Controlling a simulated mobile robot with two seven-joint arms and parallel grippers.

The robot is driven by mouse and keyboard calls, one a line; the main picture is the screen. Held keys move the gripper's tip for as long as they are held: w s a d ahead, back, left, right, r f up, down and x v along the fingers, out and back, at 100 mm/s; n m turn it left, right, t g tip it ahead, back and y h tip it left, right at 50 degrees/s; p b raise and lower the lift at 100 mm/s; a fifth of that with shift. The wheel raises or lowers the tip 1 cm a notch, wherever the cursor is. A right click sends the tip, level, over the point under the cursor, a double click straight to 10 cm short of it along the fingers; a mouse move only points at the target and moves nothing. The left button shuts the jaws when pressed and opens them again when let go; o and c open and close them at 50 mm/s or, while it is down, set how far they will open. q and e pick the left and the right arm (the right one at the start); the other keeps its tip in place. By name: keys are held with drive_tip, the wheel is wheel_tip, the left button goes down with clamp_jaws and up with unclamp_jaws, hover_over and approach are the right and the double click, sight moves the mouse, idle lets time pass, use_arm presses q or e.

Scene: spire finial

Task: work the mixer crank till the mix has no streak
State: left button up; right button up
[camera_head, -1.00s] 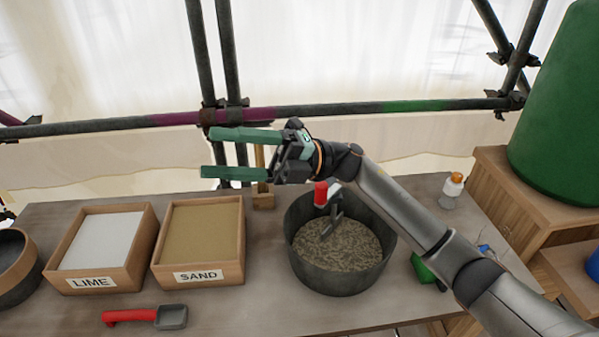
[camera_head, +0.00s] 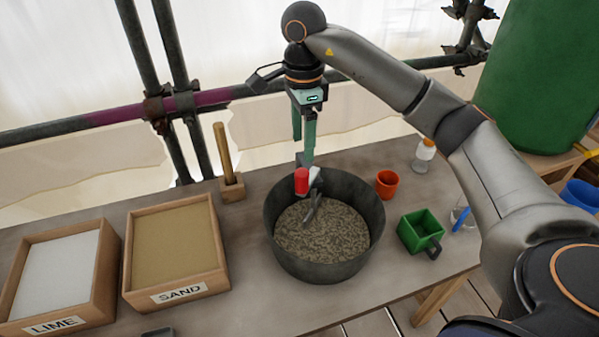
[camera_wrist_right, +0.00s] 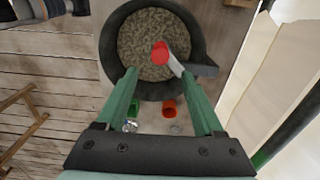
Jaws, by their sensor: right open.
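The round dark mixer tub (camera_head: 281,248) stands on the bench and holds a grainy grey-brown mix (camera_head: 335,235). I cannot make out any clear streak in it. The crank has a red knob (camera_head: 301,181) at the tub's far rim, with a grey arm reaching down into the mix. My right gripper (camera_head: 304,160) points down just above and behind the knob. In the right wrist view its two green fingers (camera_wrist_right: 165,85) are apart, with the red knob (camera_wrist_right: 160,53) beyond their tips, seemingly not held. My left gripper is not in view.
Wooden trays of lime (camera_head: 105,270) and sand (camera_head: 215,245) stand left of the tub. A wooden block with an upright stick (camera_head: 232,188) is behind. An orange cup (camera_head: 387,183), a green box (camera_head: 420,231) and a bottle (camera_head: 423,155) stand to the right.

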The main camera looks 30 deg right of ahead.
sight(302, 171)
wheel_tip(302, 171, down, 10)
drive_tip(key=shift+r+p, duration=0.15)
drive_tip(key=shift+p, duration=0.4)
clamp_jaws()
idle(1.1)
